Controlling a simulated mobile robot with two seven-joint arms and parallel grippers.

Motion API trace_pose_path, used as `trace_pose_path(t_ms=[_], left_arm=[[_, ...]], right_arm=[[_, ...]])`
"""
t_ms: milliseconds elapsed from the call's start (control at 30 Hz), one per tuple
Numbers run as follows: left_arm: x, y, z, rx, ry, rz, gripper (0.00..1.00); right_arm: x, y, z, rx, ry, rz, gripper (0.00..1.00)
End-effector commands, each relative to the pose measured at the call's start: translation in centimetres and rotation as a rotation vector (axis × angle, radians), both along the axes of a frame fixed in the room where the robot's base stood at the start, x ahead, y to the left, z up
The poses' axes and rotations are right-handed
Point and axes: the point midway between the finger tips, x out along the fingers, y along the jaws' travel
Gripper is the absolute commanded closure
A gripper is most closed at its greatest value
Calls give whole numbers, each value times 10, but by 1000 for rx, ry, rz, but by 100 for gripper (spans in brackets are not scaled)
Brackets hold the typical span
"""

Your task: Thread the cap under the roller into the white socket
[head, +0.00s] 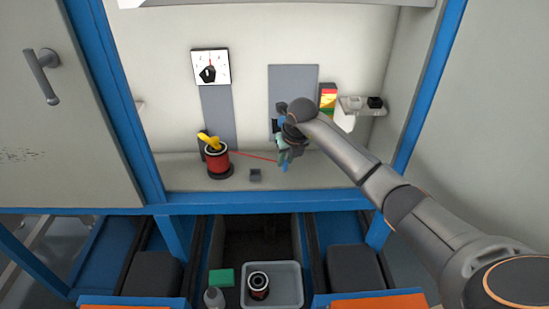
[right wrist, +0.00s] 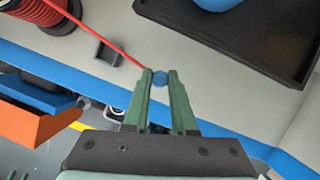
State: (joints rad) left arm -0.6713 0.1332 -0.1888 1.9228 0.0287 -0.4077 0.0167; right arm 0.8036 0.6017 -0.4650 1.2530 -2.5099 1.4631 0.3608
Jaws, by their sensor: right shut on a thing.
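My right gripper (head: 284,168) is over the bench shelf, and its green fingers (right wrist: 160,80) are shut on a small blue cap (right wrist: 160,78). A thin red cable (head: 255,157) runs tight from the red spool (head: 217,162) to the gripper; it also shows in the right wrist view (right wrist: 100,35). A small grey bracket (head: 255,175), perhaps the roller's mount, stands on the shelf beneath the cable, left of the gripper. The cap is to the right of it and apart from it. I cannot clearly make out the white socket. My left gripper is out of view.
A black tray (right wrist: 270,62) with a blue thing on it lies beyond the fingers. A dial (head: 210,67) is on the back wall. A grey bin (head: 288,272) with a spool (head: 258,284) stands below the shelf's blue front edge (head: 185,209).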

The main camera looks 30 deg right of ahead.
Motion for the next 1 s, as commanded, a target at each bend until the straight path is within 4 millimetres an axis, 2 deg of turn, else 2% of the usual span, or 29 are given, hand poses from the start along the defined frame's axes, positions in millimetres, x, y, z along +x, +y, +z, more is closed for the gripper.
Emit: trace_pose_path(t_ms=[700,1000], left_arm=[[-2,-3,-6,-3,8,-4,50],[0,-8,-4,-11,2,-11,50]], right_arm=[[-42,-75,-1,0,2,-1,100],[-51,-92,-1,0,1,0,100]])
